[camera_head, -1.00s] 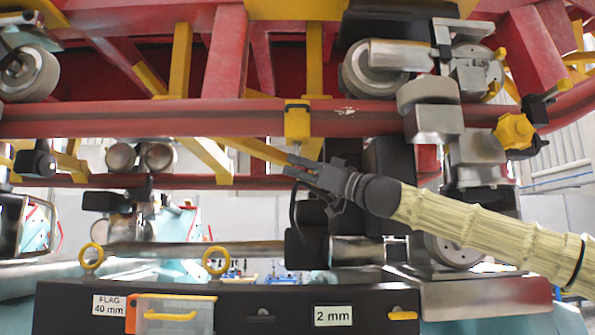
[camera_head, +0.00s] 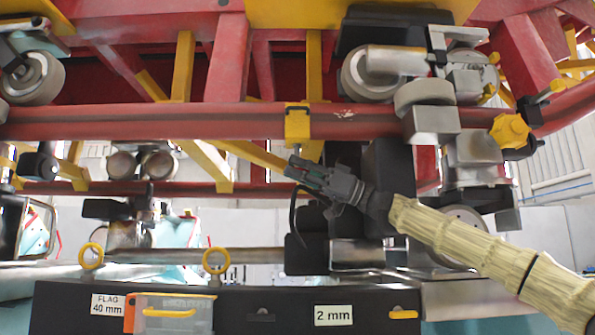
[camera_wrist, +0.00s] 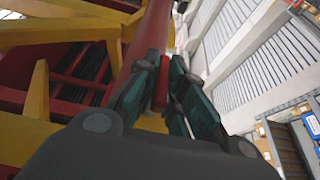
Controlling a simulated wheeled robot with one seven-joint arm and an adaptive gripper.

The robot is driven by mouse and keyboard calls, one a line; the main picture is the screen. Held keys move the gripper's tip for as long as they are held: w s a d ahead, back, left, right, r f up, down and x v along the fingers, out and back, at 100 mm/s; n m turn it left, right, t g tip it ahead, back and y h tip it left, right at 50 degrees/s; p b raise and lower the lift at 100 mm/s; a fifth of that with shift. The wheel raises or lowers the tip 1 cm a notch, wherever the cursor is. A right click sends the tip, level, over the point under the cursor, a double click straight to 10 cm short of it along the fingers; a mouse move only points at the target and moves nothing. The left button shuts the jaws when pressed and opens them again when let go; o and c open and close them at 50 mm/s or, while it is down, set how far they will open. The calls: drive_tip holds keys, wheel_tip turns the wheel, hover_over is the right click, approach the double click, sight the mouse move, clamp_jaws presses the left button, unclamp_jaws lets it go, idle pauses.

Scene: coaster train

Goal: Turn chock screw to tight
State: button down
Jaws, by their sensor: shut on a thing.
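The yellow chock (camera_head: 297,123) is clamped on the lower red rail in the head view. Its screw (camera_head: 296,149) hangs from the underside as a thin metal stem. My gripper (camera_head: 293,166) reaches up from the lower right, with its fingertips at the lower end of the screw. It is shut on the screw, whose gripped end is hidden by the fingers.
The red rail (camera_head: 200,124) runs just above my gripper. Dark blocks (camera_head: 390,175) and wheel parts (camera_head: 430,95) crowd the right side.

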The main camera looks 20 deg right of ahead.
idle(0.4)
drive_tip(key=c, duration=1.5)
unclamp_jaws()
drive_tip(key=shift+m+t+h, duration=0.3)
drive_tip(key=shift+t, duration=0.2)
